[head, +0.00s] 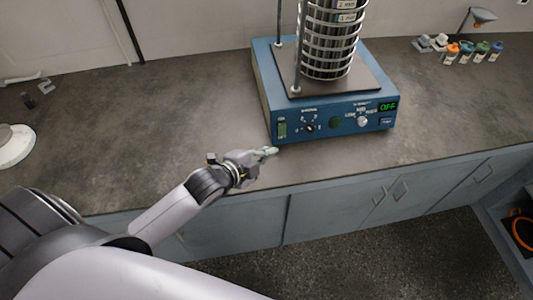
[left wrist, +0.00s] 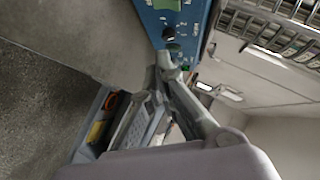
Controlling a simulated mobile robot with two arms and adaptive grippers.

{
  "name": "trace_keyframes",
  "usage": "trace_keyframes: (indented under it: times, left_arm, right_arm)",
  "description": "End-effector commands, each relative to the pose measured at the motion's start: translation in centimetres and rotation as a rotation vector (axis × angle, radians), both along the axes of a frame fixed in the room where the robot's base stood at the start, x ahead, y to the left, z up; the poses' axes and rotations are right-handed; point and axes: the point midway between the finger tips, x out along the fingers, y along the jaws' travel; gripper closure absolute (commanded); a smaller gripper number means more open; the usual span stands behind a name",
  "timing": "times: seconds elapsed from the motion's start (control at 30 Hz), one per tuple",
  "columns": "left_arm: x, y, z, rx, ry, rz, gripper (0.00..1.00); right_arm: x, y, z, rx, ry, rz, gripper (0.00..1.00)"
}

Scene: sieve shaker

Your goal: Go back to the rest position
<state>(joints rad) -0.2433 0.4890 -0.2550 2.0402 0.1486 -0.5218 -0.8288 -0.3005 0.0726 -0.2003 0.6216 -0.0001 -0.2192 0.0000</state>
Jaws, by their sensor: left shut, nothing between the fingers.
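The blue sieve shaker (head: 330,125) stands on the counter, with a stack of metal sieves (head: 328,40) upright on it. Its small display (head: 388,106) reads OFF. My left gripper (head: 270,151) is shut and empty just in front of the shaker's lower left corner, near the green switch (head: 282,130). In the left wrist view the shut fingertips (left wrist: 168,62) lie in front of the blue panel (left wrist: 172,20), near a dark knob. I cannot tell whether they touch it. My right gripper is not in view.
The grey counter (head: 150,110) is clear left of the shaker. A white round object (head: 14,145) sits at the far left. Several small coloured bottles (head: 468,52) stand at the back right. Cabinets (head: 350,205) run below the counter's front edge.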

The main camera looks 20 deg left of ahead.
Motion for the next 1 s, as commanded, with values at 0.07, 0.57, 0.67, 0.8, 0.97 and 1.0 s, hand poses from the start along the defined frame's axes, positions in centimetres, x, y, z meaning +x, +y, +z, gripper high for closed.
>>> trace_keyframes:
  times: [0.07, 0.57, 0.67, 0.8, 0.97, 1.0]
  left_arm:
    - [0.0, 0.0, 0.0, 0.0, 0.0, 0.0, 1.0]
    - [-0.7, -0.2, -0.5, -0.027, 0.041, 0.026, 1.0]
    - [-2.8, -0.5, -1.4, -0.102, 0.151, 0.104, 1.0]
    - [-7.8, -0.6, -3.1, -0.258, 0.391, 0.315, 1.0]
    - [-13.0, -0.1, -4.1, -0.379, 0.592, 0.538, 1.0]
    - [-14.0, 0.0, -4.2, -0.401, 0.629, 0.585, 1.0]
  right_arm:
    - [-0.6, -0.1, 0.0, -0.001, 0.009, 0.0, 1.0]
    - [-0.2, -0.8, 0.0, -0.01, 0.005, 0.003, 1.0]
    - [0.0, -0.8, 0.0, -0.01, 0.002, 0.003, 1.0]
    - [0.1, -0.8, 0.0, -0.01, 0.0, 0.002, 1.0]
    - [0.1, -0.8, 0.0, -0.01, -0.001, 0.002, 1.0]
    - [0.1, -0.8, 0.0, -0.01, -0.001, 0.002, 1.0]
